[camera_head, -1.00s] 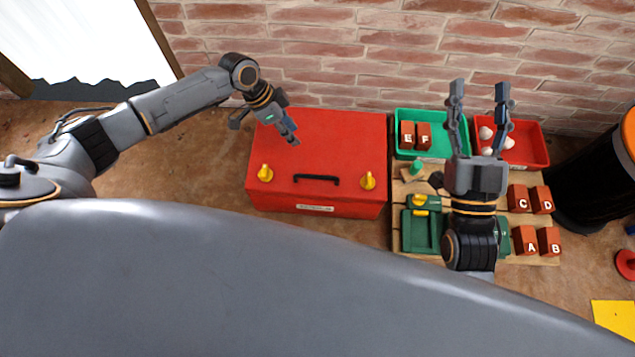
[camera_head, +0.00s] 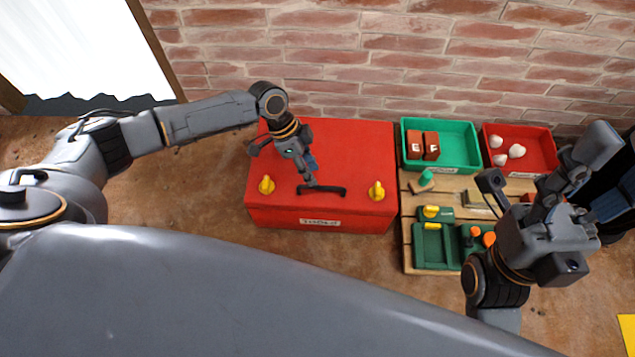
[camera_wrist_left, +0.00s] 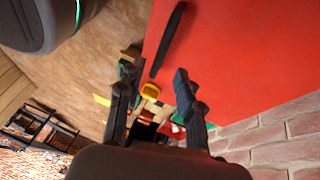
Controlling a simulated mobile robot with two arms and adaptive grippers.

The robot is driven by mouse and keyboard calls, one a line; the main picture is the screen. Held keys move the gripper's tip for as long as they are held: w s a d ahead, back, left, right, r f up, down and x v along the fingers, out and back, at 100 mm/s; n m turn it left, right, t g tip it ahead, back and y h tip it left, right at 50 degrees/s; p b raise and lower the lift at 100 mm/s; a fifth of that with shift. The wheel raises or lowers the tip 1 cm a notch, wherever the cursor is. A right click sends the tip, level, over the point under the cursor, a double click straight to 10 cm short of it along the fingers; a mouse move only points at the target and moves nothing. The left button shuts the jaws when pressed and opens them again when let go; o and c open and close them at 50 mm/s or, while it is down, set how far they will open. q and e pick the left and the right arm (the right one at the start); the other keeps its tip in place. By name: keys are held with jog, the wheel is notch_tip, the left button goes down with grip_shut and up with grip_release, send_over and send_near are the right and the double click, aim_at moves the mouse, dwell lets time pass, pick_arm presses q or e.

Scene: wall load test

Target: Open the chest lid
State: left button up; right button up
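The red chest (camera_head: 345,150) stands against the brick wall with its lid shut. It has a black handle (camera_head: 330,190) at the front of the lid, which also shows in the left wrist view (camera_wrist_left: 169,38). A yellow latch (camera_head: 266,185) sits left of the handle and another yellow latch (camera_head: 376,191) sits right of it. My left gripper (camera_head: 309,178) is over the lid at the handle's left part. The left wrist view shows its fingers (camera_wrist_left: 155,75) apart with nothing gripped; contact with the handle is unclear. My right gripper (camera_head: 545,165) is open and empty, over the pallet's right side.
Right of the chest, a wooden pallet (camera_head: 408,235) carries green parts. Behind it are a green bin (camera_head: 465,150) with bricks E and F and a red bin (camera_head: 535,150) with white lumps. A dark barrel stands at far right, partly hidden by my right arm.

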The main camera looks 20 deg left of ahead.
pick_arm(q)
jog(key=b+x, duration=0.1)
jog(key=x, duration=0.3)
jog(key=shift+d+f, duration=0.15)
jog(key=shift+f, duration=0.25)
grip_shut()
